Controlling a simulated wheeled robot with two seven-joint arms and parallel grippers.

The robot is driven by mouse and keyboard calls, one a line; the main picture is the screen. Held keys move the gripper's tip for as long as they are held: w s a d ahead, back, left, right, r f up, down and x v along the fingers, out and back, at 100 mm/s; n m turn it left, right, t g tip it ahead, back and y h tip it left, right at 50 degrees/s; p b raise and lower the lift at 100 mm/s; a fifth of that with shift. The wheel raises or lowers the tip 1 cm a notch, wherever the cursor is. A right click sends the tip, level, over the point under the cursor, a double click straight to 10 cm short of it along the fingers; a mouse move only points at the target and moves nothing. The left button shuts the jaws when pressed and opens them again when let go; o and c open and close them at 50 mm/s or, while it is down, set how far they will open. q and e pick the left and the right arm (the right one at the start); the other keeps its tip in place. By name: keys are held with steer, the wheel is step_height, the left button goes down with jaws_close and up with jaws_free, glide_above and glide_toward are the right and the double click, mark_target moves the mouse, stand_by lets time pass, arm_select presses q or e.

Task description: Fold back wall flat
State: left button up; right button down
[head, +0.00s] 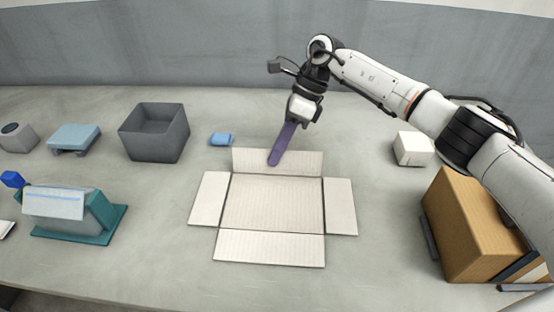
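A cardboard sheet (272,203) lies opened out on the table, with a panel on each of its four sides. Its back wall (302,162) lies out behind the base and looks flat or nearly so; its exact tilt is hard to tell. My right gripper (294,120) is above and behind the back wall, shut on a long purple bar (283,145). The bar slants down, its rounded tip over the back wall; I cannot tell whether it touches. The side walls (209,199) and the front wall (269,246) also lie outward. My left gripper is out of view.
A grey open bin (155,133), a small blue block (221,139) and a teal stand (75,218) are on the left. A white box (412,149) and a large brown box (470,228) are at right, near my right arm. Table around the sheet is clear.

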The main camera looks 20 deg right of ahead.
steer(key=f+g+b, duration=0.1)
steer(key=b, duration=0.2)
steer(key=shift+w+d+y, duration=0.15)
steer(key=shift+w+y, duration=0.15)
steer(key=shift+w, duration=0.1)
steer(key=shift+b, duration=0.55)
steer(key=shift+w+g+b, duration=0.1)
steer(key=shift+g+b, duration=0.2)
steer(key=shift+b, duration=0.05)
steer(key=shift+r+b, duration=0.15)
steer(key=shift+b, duration=0.2)
steer(key=shift+r, duration=0.1)
